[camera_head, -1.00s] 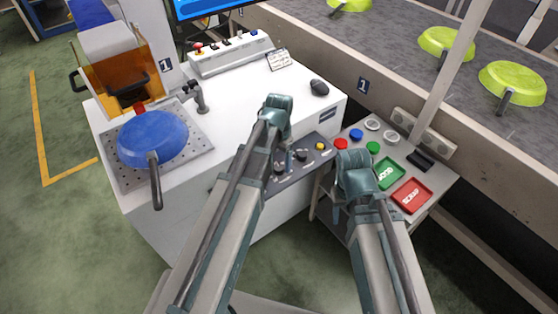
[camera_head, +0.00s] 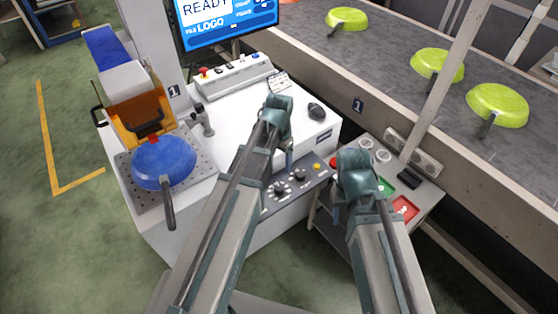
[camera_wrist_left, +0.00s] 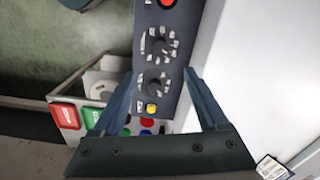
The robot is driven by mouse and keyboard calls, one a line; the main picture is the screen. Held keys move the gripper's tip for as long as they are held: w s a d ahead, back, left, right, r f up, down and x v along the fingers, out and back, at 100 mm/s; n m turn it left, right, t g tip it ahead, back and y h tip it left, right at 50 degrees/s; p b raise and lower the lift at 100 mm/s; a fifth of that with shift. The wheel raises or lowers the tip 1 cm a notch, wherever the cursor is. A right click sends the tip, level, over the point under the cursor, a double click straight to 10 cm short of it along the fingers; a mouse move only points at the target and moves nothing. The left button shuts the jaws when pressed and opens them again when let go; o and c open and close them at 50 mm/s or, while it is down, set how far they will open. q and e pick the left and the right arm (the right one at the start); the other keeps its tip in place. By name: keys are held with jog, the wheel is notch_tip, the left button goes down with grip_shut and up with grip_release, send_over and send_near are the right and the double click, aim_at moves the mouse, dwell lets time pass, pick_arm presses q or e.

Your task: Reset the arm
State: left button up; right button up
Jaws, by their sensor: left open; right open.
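My left arm reaches over the white workstation, and its gripper (camera_head: 288,158) hangs by the front control panel (camera_head: 298,178). In the left wrist view, the open fingers of my left gripper (camera_wrist_left: 159,78) stand apart over the panel's dials and yellow button, with nothing between them. My right arm reaches to the small side table, and its gripper (camera_head: 338,205) is mostly hidden beneath the wrist. It is open, and I see nothing held in it.
A blue pan (camera_head: 163,164) rests on the perforated plate below the orange guard (camera_head: 142,118). Lime pans (camera_head: 497,105) lie on the conveyor (camera_head: 400,70). A screen (camera_head: 225,22) reads READY. A pole (camera_head: 447,85) stands at right.

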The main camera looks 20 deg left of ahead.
dwell(0.3)
pick_arm(q)
jog(key=s+d+r+n+y+p, duration=0.1)
jog(key=s+d+r+p, duration=0.1)
jog(key=s+d, duration=0.8)
jog(key=s, duration=0.4)
jog(key=shift+s+d+r+p, duration=0.25)
jog(key=shift+d+r+p, duration=0.15)
